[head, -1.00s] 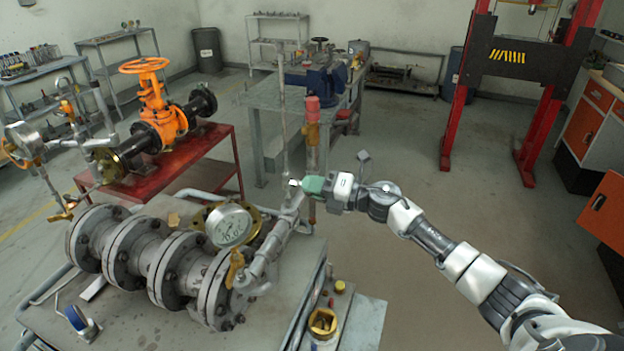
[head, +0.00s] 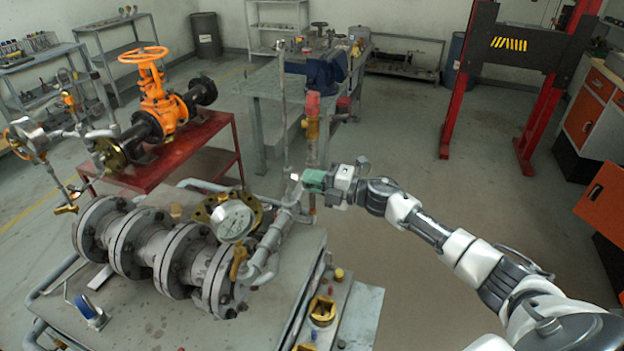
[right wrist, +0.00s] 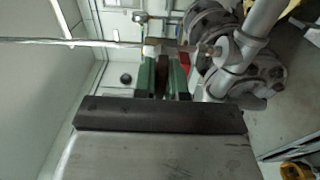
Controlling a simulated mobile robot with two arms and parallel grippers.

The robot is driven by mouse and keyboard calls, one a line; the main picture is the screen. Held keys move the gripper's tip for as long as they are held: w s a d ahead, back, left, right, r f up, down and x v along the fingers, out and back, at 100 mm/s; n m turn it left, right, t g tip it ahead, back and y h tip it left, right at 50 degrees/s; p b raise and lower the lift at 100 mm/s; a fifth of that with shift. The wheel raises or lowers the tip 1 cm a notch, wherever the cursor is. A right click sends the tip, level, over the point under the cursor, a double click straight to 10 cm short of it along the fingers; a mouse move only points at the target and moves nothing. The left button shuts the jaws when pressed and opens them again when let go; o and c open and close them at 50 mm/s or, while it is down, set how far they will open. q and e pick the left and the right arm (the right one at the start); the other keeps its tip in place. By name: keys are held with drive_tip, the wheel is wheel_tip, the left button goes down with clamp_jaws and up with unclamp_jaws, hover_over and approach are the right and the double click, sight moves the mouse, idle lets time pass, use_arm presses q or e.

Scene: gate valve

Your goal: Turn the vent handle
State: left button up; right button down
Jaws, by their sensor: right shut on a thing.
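My right gripper (head: 304,178) has green fingers and reaches in from the right to the thin grey vertical pipe above the grey pipe assembly (head: 190,255). In the right wrist view, its two green fingers (right wrist: 163,78) close on a dark reddish-brown piece, the vent handle (right wrist: 163,72). A red part (right wrist: 184,60) shows just right of the fingers. In the head view the fingers cover most of the handle, so its angle cannot be told. My left gripper is not in view.
A round pressure gauge (head: 231,220) and a yellow lever (head: 238,262) stand close by on the assembly. A red-topped upright pipe (head: 312,105) rises just behind my gripper. An orange valve (head: 160,105) sits on a red table at left.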

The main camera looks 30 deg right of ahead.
drive_tip(key=c, duration=1.2)
unclamp_jaws()
drive_tip(key=shift+b+v, duration=2.3)
drive_tip(key=shift+v, duration=3.15)
